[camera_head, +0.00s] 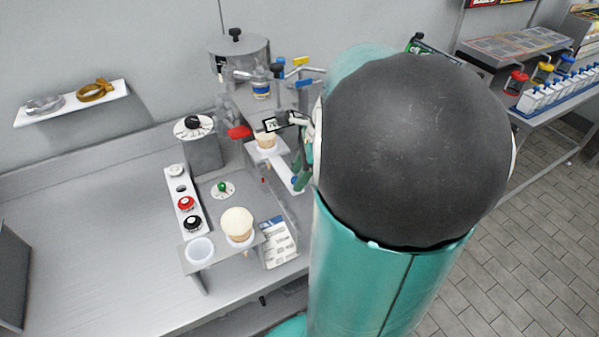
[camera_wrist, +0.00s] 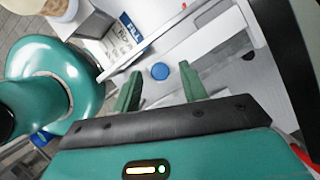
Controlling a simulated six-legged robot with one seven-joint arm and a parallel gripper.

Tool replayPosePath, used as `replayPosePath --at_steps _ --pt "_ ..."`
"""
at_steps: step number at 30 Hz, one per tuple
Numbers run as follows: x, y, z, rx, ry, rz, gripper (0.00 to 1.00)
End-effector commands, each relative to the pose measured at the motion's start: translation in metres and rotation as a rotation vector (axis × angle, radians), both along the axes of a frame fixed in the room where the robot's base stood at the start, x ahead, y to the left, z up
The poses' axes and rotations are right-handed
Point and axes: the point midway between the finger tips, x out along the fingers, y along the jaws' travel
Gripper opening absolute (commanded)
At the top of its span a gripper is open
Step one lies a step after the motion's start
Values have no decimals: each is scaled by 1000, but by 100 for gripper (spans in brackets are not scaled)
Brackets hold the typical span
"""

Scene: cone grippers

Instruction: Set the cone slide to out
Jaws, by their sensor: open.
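The cone slide (camera_head: 279,169) is a white bar below the machine, with a blue knob (camera_head: 297,183) at its near end. A cone (camera_head: 266,141) stands at the slide's far end. In the wrist view the blue knob (camera_wrist: 160,71) shows just beyond and between the fingertips of my gripper (camera_wrist: 160,68). The two green fingers are apart with nothing held. Whether either finger touches the knob cannot be told. In the head view my dark, round arm link hides most of the gripper.
A holder (camera_head: 197,267) with a cone (camera_head: 238,223) and a white cup (camera_head: 200,248) stands in front. A white panel with red and black knobs (camera_head: 185,203) is at left. A blue-and-white card (camera_head: 278,243) is near the counter edge.

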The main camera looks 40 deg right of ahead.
Motion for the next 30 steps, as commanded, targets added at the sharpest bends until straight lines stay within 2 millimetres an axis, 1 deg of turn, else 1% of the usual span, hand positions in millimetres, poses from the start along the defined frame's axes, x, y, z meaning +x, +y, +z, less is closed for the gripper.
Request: replayPosePath --at_steps 3,8,9,11,12,14,15,16,30 --pt "1 1 -3 0 0 0 43" --pt "1 1 -3 0 0 0 43" --pt "1 1 -3 0 0 0 41" --pt "1 1 -3 0 0 0 29" --pt "1 1 -3 0 0 0 21" --pt "1 1 -3 0 0 0 9" --pt "1 1 -3 0 0 0 2" --pt "1 1 -3 0 0 0 0" --pt "0 1 -2 -1 -1 0 0"
